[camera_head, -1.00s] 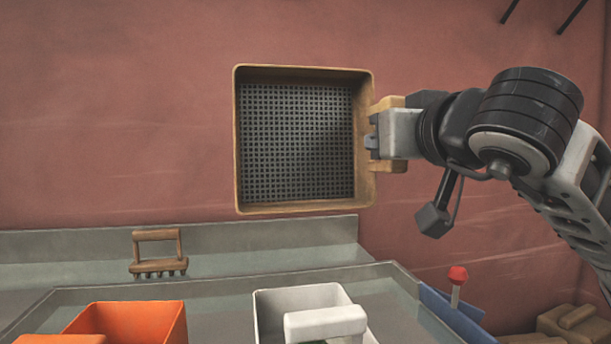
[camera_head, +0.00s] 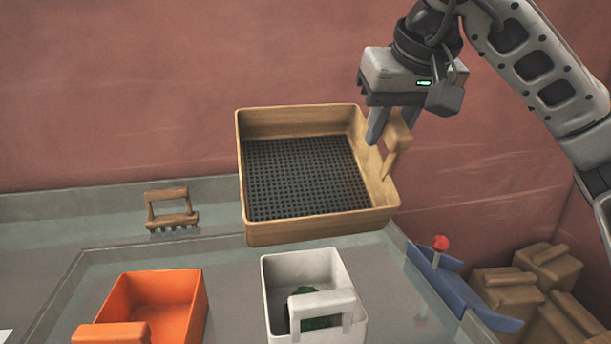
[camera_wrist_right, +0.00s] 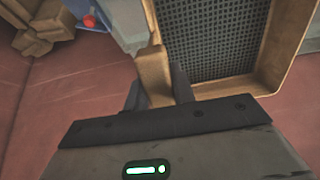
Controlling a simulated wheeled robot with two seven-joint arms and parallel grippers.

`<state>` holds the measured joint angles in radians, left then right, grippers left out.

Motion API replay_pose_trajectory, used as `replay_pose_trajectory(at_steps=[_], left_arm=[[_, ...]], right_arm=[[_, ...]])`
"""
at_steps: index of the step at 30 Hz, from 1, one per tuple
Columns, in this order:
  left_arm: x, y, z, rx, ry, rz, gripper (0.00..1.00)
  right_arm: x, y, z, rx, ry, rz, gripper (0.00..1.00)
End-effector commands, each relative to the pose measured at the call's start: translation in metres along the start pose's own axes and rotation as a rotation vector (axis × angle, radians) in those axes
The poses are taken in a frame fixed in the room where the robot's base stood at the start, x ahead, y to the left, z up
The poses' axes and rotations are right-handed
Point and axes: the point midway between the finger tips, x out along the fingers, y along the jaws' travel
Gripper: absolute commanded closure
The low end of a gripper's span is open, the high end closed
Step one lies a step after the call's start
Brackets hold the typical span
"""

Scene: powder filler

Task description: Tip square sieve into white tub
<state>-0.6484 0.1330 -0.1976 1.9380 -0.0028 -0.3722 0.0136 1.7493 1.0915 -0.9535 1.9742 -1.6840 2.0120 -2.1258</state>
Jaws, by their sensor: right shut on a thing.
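The square sieve (camera_head: 318,228) has a tan wooden frame, a dark mesh floor and a handle on its right side. It is held in the air above the back of the bench, tilted a little, with its open top facing up and toward me. No contents show on the mesh. My right gripper (camera_head: 384,138) is shut on the sieve's handle; the handle (camera_wrist_right: 153,75) also shows between the fingers in the right wrist view. The white tub (camera_head: 278,300) stands below and in front of the sieve, with dark green stuff inside. My left gripper is not in view.
An orange tub (camera_head: 187,300) stands left of the white tub. A small wooden rake (camera_head: 172,218) rests at the bench's back. A blue piece with a red knob (camera_head: 440,243) is at the right edge. Tan sacks or boxes (camera_head: 505,290) lie beyond it.

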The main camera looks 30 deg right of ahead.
Motion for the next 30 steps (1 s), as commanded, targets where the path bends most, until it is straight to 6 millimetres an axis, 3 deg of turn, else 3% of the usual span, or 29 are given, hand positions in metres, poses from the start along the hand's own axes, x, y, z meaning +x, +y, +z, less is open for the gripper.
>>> replay_pose_trajectory(at_steps=[18,30], left_arm=[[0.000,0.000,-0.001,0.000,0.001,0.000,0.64],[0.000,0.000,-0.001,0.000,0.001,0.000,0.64]], right_arm=[[-0.015,-0.001,-0.009,0.001,-0.478,0.001,1.00],[-0.015,0.000,-0.009,0.001,-0.522,-0.001,1.00]])
